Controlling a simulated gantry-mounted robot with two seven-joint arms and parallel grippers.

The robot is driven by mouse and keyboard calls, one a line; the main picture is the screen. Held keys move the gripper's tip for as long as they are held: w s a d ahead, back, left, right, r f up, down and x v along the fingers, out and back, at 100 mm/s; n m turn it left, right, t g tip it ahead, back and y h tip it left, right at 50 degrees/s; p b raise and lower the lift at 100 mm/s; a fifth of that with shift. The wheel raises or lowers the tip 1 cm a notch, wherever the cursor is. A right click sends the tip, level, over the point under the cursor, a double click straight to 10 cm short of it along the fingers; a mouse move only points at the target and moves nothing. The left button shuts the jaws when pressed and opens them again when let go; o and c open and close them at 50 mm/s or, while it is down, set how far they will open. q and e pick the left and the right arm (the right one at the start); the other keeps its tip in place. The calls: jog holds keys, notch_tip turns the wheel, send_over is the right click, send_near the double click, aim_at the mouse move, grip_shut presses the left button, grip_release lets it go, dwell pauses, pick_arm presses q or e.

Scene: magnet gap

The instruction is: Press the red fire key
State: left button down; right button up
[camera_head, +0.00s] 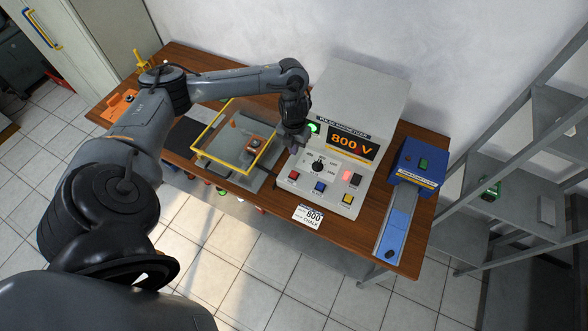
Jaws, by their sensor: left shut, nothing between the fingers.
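The pulse magnetizer (372,95) is a pale grey console on the wooden bench, its display (353,143) reading 800 V in orange. A red key (294,175) sits at the left of its lower panel, with a blue key (320,187) and a yellow key (347,198) to its right. Another red, lit element (347,175) is beside a dark switch; labels are too small to tell which is the fire key. My left gripper (294,147) is shut and empty, near the console's left edge, above the left red key in the picture. My right gripper is out of view.
A yellow-framed clear guard (236,132) over a fixture stands left of the console. A blue unit (418,163) with a chute (396,225) stands right. A green lamp (314,128) is lit near the gripper. A card (309,216) reading 800 CHALK is at the bench front.

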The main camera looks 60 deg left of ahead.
pick_arm(q)
jog(key=shift+f, duration=0.15)
jog(key=b, duration=0.1)
send_near(294, 173)
notch_tip(294, 173, down, 7)
jog(key=shift+r, duration=0.1)
dwell(0.4)
